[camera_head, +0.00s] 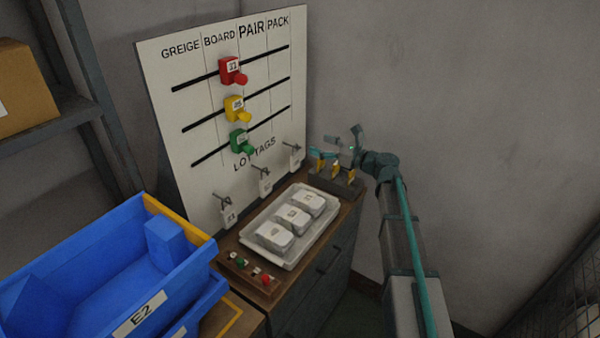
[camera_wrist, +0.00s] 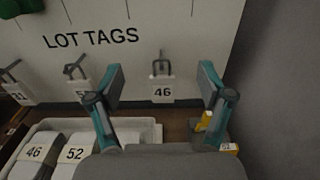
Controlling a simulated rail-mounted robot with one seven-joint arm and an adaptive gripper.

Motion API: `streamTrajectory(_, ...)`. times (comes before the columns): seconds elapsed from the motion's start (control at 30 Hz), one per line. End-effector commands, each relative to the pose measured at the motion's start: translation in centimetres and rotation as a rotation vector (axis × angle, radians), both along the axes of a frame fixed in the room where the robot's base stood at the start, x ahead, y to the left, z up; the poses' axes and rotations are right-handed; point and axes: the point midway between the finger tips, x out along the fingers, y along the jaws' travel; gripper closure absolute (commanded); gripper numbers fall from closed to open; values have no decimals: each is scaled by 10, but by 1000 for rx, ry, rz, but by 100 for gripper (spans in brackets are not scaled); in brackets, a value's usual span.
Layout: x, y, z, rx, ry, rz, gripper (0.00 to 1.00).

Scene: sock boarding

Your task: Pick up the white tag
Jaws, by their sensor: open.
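Three white tags hang from metal hooks under the words LOT TAGS on the white board. The middle tag (camera_wrist: 80,92) is partly hidden by my left finger. The tag at the far left (camera_wrist: 18,94) reads 31. In the head view the rightmost tag (camera_head: 295,162), middle tag (camera_head: 265,189) and left tag (camera_head: 229,215) show along the board's lower edge. My gripper (camera_head: 340,146) is open and empty, right of the rightmost tag.
A pale tray (camera_head: 247,243) with three white numbered bundles stands on the cabinet. A small holder with yellow items (camera_head: 336,171) stands behind it, below my gripper. Red, yellow and green knobs stick out of the board (camera_head: 180,130). A blue bin (camera_head: 180,275) is front left.

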Motion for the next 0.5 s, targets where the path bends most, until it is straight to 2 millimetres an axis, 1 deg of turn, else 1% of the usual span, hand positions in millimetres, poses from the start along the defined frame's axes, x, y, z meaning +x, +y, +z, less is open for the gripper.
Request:
streamTrajectory(0.03,0,0,-31,0,0,0,21)
streamTrajectory(0.1,0,0,-48,-1,-1,0,21)
streamTrajectory(0.2,0,0,-68,-1,-1,0,21)
streamTrajectory(0.33,0,0,-83,-2,-1,0,21)
streamTrajectory(0.5,2,3,-88,-2,-1,1,21)
